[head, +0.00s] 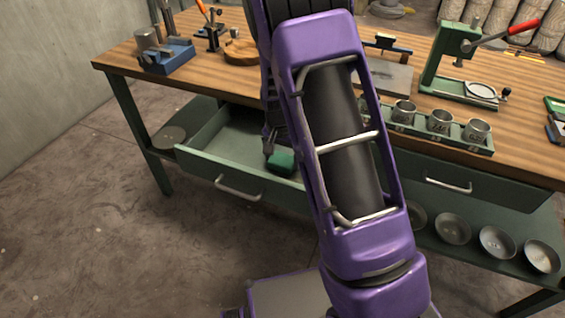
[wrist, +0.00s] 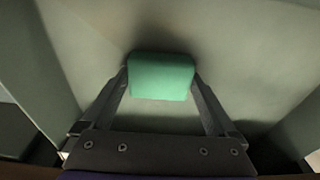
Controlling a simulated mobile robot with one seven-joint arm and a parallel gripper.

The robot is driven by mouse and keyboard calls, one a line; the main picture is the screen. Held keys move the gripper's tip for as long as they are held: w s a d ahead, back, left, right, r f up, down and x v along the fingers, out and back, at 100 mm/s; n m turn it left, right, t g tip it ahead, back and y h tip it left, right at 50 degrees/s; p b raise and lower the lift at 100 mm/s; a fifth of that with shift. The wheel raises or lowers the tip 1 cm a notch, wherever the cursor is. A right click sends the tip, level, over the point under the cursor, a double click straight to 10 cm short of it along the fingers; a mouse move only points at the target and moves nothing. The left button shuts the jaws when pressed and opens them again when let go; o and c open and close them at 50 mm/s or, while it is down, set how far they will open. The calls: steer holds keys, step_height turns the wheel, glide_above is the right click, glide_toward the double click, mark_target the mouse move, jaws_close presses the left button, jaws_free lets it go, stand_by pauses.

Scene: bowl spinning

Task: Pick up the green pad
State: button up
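The green pad (wrist: 161,77) is a small block with rounded edges. In the wrist view it sits between the two fingertips of my gripper (wrist: 160,84), which meet its left and right sides with no visible gap. In the head view the pad (head: 281,161) shows at the lower end of my arm, inside the open drawer (head: 212,128) under the workbench. My arm hides part of the gripper and drawer there. Dark shadow surrounds the pad on the pale drawer floor. I cannot tell whether it touches the floor or hangs just above it.
Drawer walls rise on both sides of my gripper. The wooden workbench (head: 240,75) stands above, with a blue fixture (head: 166,57), a wooden bowl (head: 241,52), a green press (head: 445,55) and a rack of metal cups (head: 439,122). Metal bowls (head: 497,242) line the lower shelf.

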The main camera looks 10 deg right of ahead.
mark_target(282, 160)
steer(key=c, duration=0.7)
step_height(282, 160, up, 10)
steer(key=shift+p, duration=0.9)
steer(key=o, duration=0.6)
steer(key=c, duration=0.4)
steer(key=shift+c, duration=0.3)
